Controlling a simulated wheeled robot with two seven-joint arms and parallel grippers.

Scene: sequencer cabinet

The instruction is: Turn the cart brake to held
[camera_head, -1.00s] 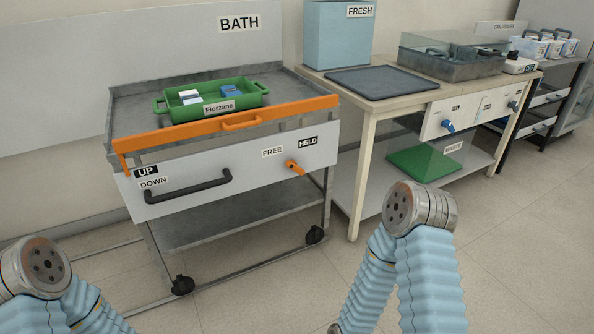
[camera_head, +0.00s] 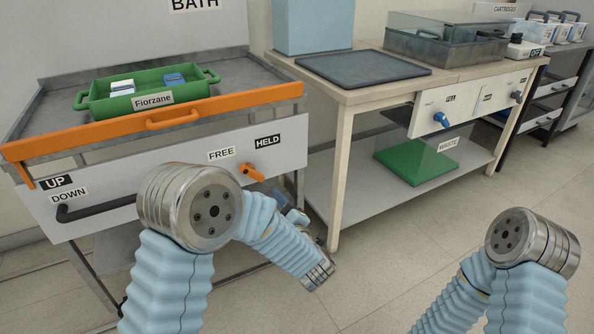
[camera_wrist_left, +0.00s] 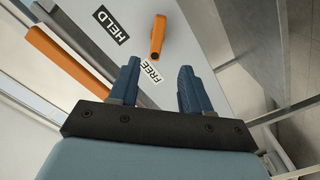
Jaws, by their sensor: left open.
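The orange brake handle (camera_head: 251,172) sits on the white front panel of the cart, below and between the FREE label (camera_head: 221,154) and the HELD label (camera_head: 268,141). It also shows in the left wrist view (camera_wrist_left: 157,36), ahead of the fingers and roughly in line with the gap between them. My left gripper (camera_wrist_left: 160,72) is open and empty, apart from the handle. In the head view the left gripper is small and partly hidden, just below and right of the handle. My right gripper is out of view; only the right arm shows.
An orange rail (camera_head: 100,129) runs along the cart's front edge, above the panel. A green tray (camera_head: 199,96) stands on the cart. A black handle (camera_head: 80,213) by UP and DOWN is partly behind my arm. A bench (camera_head: 346,94) stands to the right.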

